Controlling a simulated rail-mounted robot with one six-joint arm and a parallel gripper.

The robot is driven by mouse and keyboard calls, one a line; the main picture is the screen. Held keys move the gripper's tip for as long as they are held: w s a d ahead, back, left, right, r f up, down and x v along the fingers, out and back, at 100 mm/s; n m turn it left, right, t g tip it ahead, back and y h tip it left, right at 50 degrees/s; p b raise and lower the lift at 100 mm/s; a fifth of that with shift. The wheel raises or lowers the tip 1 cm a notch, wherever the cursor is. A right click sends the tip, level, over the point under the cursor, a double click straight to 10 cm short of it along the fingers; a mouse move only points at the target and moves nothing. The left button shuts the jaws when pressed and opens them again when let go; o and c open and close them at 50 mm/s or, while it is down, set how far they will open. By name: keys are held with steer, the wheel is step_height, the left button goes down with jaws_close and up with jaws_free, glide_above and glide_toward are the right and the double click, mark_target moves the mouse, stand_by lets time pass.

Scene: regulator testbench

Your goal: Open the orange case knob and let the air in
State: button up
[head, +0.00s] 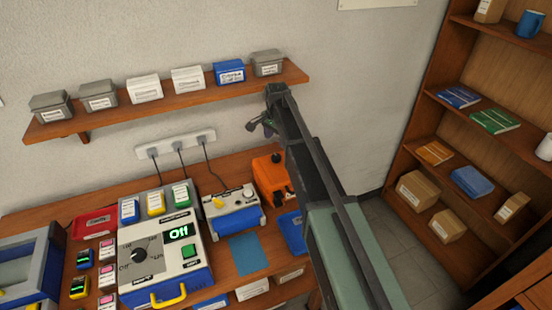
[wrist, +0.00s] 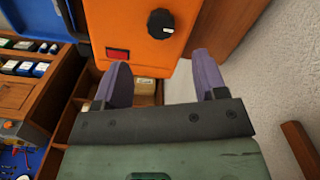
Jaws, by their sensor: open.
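The orange case (head: 271,174) stands on the wooden bench near its right end in the head view, partly covered by my arm. In the wrist view the orange case (wrist: 128,25) fills the top middle. Its black round knob (wrist: 160,24) with a white mark is on the face, and a red rectangle (wrist: 118,54) sits lower left of it. My gripper (wrist: 165,75) is open, its two purple fingers apart and empty. The knob lies above the gap between the fingertips in the picture, apart from them. In the head view my gripper is mostly hidden behind my arm.
A test device (head: 160,255) with a dial and a green "Off" display stands on the bench, with a smaller white-and-blue box (head: 236,212) beside the case. A wall shelf (head: 170,104) with small bins runs above. A bookshelf (head: 440,150) stands at right. The floor between is clear.

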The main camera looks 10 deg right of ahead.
mark_target(276, 156)
step_height(276, 156, down, 9)
steer(key=b, duration=0.7)
steer(key=shift+r, duration=0.25)
steer(key=c, duration=0.9)
